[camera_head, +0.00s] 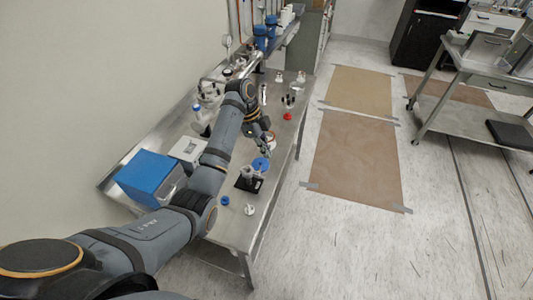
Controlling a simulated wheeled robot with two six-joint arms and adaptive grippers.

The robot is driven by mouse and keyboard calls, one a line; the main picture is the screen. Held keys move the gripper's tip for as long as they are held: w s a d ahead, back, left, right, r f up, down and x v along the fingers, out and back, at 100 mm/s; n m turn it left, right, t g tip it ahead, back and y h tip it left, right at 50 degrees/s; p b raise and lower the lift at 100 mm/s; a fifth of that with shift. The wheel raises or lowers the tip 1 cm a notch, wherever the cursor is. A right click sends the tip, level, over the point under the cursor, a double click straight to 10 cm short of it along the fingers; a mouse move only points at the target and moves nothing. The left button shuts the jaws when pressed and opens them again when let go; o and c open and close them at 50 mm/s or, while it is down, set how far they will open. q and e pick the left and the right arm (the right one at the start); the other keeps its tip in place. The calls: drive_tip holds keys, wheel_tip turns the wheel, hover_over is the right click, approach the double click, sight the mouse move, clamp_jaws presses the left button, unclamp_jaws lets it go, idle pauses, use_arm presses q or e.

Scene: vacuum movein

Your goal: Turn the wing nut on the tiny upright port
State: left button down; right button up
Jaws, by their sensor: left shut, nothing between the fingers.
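My left arm reaches in from the lower left, over the steel bench (232,228). Its gripper (267,147) is shut and empty, pointing down above the bench's right part. Small vacuum fittings (207,92) stand farther back on the bench, left of my wrist. The tiny upright port and its wing nut are too small to tell apart here, and my arm hides part of the bench. My right gripper is not in view.
A blue box (150,176) stands at the bench's left. A blue disc (261,164) and a black holder (248,183) are close to the gripper. A red knob (287,117) lies near the right edge. A steel cart (455,95) stands across the open floor.

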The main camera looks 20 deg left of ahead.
sight(260, 169)
use_arm(q)
wheel_tip(260, 169, down, 8)
drive_tip(key=a+p, duration=0.1)
drive_tip(key=p, duration=0.2)
drive_tip(key=shift+w+a+p, duration=0.15)
drive_tip(key=shift+w+p, duration=0.05)
drive_tip(key=shift+p, duration=0.1)
drive_tip(key=shift+a+h+b, duration=0.15)
drive_tip(key=shift+h+b, duration=0.2)
drive_tip(key=shift+h, duration=0.45)
